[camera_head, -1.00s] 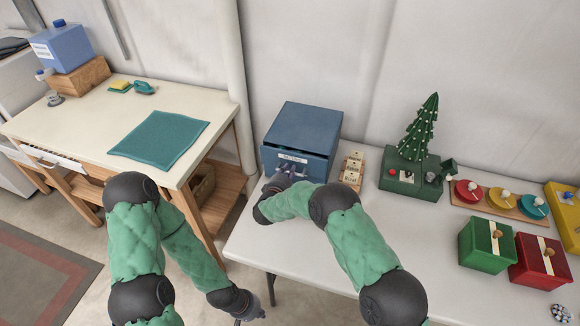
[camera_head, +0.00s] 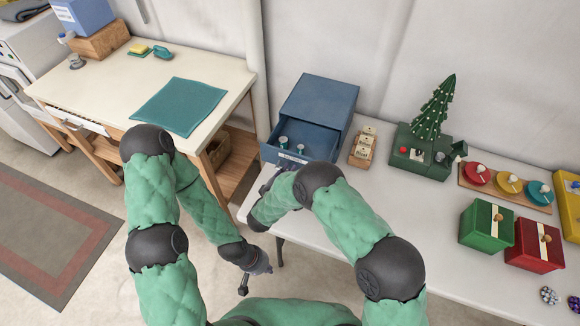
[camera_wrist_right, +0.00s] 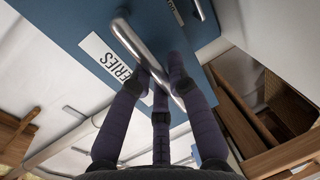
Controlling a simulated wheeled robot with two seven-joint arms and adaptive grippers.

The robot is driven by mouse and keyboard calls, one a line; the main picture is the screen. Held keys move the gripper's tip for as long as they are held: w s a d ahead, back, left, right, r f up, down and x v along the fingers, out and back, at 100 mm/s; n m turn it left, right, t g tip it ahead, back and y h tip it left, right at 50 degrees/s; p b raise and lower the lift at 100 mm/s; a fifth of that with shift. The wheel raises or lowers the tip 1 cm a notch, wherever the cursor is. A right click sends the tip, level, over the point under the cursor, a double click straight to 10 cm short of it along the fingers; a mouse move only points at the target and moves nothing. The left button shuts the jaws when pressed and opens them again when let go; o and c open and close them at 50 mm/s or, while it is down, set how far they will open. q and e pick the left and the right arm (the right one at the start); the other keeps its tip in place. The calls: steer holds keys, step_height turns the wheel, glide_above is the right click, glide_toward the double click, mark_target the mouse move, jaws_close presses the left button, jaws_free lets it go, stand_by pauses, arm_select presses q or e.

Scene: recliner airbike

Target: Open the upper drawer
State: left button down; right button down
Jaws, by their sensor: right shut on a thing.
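The blue drawer cabinet (camera_head: 322,98) stands on the white table. Its upper drawer (camera_head: 290,160) is pulled out toward me, with small teal-and-white items (camera_head: 284,141) inside. The drawer front has a white label, partly read as "ERIES" in the right wrist view (camera_wrist_right: 108,62), and a silver bar handle (camera_wrist_right: 136,42). My right gripper (camera_head: 268,183) is at the drawer front, its fingers shut around the handle in the right wrist view (camera_wrist_right: 165,78). My left gripper (camera_head: 256,277) hangs low in front of the table, away from the cabinet; its jaw opening is unclear.
A small stack of labelled wooden blocks (camera_head: 363,147) stands right of the cabinet. Further right are a green base with a small tree (camera_head: 434,110), coloured discs (camera_head: 508,184), a green box (camera_head: 487,226) and a red box (camera_head: 534,244). A wooden workbench (camera_head: 120,92) is at left.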

steer(key=shift+f, duration=0.1)
steer(key=c, duration=1.2)
jaws_free()
steer(key=shift+o, duration=0.2)
